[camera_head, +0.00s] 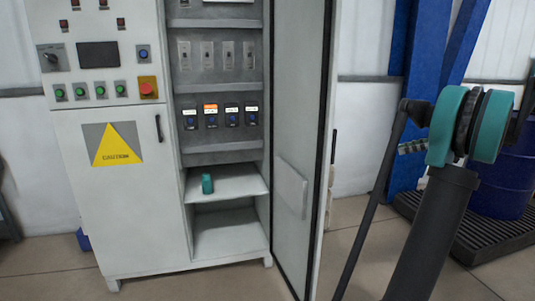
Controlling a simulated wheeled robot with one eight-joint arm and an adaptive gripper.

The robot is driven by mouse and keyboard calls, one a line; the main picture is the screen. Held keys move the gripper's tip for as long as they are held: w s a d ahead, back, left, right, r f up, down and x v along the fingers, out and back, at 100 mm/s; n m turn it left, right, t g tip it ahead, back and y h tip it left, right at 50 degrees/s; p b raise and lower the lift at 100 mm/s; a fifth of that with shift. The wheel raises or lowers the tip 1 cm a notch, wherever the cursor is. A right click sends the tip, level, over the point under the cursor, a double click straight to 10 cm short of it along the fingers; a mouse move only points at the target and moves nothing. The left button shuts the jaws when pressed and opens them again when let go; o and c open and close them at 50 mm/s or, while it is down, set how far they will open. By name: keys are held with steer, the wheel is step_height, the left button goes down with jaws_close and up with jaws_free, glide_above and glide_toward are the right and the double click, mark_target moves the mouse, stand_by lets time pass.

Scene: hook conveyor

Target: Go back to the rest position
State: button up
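My arm rises at the right of the head view, with a dark link and a teal joint. My gripper cannot be made out in this view, so whether it is open or shut does not show. The electrical cabinet (135,203) stands at the left and middle, its right-hand compartment open. Its door (297,125) is swung out toward me. A small teal object (207,183) stands on the cabinet's lower shelf (232,180). Several switch modules sit in a row above it, one with an orange label (210,108).
The open door stands between the cabinet and my arm. A blue post (417,80) and a blue barrel (505,175) on a dark grated pallet (455,228) stand behind my arm at the right. Tiled floor (350,245) shows between the door and the pallet.

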steer(key=s+a+f+m+g+h, duration=0.2)
steer(key=s+a+f+m+h, duration=0.1)
steer(key=a+f, duration=0.75)
steer(key=s+a+f+m+g+h, duration=0.15)
steer(key=s+a+f+m, duration=0.4)
steer(key=a, duration=0.75)
steer(key=s+a+f+m+h, duration=0.1)
steer(key=s+a+f+h, duration=0.2)
steer(key=s+f, duration=0.5)
steer(key=s+a+f+m+t+h, duration=0.1)
steer(key=s+a+f+m+h, duration=0.1)
steer(key=s+f, duration=0.6)
steer(key=shift+s+a+f+h, duration=0.4)
steer(key=shift+a+f+h, duration=0.15)
steer(key=shift+a+h, duration=0.4)
